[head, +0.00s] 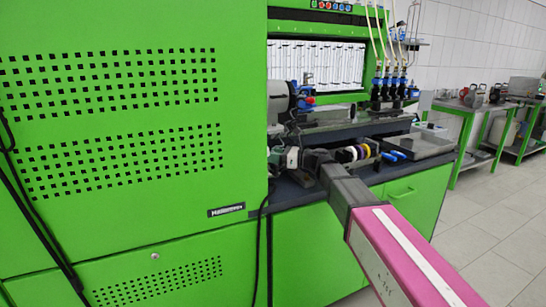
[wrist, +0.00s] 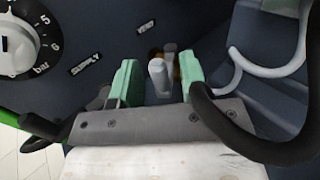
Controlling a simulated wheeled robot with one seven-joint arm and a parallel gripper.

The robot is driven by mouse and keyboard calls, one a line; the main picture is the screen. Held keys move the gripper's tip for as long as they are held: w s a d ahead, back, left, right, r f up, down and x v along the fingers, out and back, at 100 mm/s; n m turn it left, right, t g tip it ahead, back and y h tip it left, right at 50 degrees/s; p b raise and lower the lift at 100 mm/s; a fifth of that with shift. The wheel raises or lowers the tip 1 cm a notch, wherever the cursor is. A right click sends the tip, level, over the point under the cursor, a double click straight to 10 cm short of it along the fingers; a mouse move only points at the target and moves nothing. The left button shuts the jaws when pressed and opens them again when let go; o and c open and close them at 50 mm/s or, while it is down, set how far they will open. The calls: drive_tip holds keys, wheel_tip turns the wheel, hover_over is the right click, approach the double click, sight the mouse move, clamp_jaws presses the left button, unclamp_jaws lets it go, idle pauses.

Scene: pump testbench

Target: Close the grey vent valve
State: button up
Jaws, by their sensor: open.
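In the wrist view the grey vent valve handle (wrist: 161,72) stands up from the dark panel, with a brass-coloured part partly visible behind it. My gripper (wrist: 158,84) is open, with one green finger on each side of the handle. I cannot tell whether either finger touches it. The handle's lower end is hidden behind my gripper body. In the head view my gripper (head: 283,158) reaches the bench beside the green cabinet; the valve cannot be made out there.
A pale hose (wrist: 270,70) and a thick black hose (wrist: 235,135) are on the right. The green cabinet (head: 120,110) stands close left.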

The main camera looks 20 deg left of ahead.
drive_tip(key=shift+a, duration=0.25)
clamp_jaws()
drive_tip(key=shift+s, duration=0.15)
drive_tip(key=shift+s+m+t, duration=0.5)
drive_tip(key=shift+t, duration=0.1)
drive_tip(key=shift+s+a+m+t, duration=0.1)
drive_tip(key=shift+s+m+t, duration=0.1)
drive_tip(key=shift+m+t, duration=0.45)
drive_tip(key=shift+s+a+m+t, duration=0.1)
drive_tip(key=shift+s+m+t, duration=0.15)
drive_tip(key=shift+t, duration=0.7)
drive_tip(key=shift+w, duration=0.1)
